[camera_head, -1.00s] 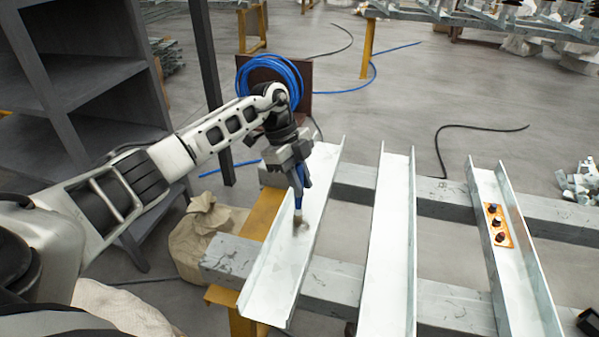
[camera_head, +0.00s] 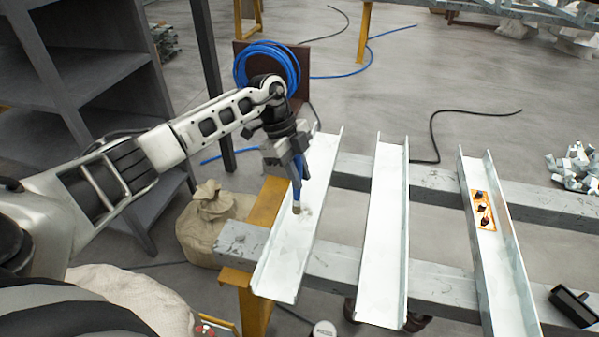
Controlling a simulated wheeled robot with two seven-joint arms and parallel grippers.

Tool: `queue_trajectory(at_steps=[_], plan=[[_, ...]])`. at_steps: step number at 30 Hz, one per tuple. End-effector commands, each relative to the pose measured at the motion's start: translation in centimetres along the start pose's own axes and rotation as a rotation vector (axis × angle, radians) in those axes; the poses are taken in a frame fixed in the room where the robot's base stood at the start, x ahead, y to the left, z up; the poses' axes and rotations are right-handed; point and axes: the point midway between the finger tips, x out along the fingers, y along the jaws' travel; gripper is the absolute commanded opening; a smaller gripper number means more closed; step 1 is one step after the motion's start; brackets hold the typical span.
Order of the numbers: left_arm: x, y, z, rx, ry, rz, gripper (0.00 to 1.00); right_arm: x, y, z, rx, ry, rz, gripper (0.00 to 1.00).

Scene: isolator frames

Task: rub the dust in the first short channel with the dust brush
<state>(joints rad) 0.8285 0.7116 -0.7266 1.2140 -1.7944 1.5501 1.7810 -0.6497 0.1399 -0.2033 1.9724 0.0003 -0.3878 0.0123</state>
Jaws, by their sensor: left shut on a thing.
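The first short channel (camera_head: 285,262) is the leftmost of three pale metal channels lying across two grey beams. My left gripper (camera_head: 298,172) is over its middle, shut on the dust brush (camera_head: 297,192), which has a blue handle. The brush points down, and its bristle end is at the channel floor; I cannot tell how firmly it presses. A small greyish patch of dust (camera_head: 307,211) shows just right of the brush tip. My right gripper is not in view.
The middle channel (camera_head: 383,240) is empty. The right channel (camera_head: 499,265) holds an orange plate (camera_head: 482,210) with dark knobs. A dark shelf (camera_head: 75,90) stands at left, near a sack (camera_head: 210,225). A blue hose coil (camera_head: 268,65) hangs behind my gripper. A black object (camera_head: 573,305) lies at lower right.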

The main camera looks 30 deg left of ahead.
Motion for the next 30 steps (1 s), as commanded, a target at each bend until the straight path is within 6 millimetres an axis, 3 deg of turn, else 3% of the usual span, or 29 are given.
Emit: queue_trajectory(at_steps=[3,12,30], plan=[[-1.5,0.0,-0.6,-0.001,-0.001,-0.001,0.00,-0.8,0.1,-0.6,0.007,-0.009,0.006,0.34],[-3.1,-0.1,-1.4,0.003,0.000,0.000,0.00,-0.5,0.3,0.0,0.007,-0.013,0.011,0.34],[-3.2,-0.1,-1.5,0.016,0.000,0.006,0.00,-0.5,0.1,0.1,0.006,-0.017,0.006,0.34]])
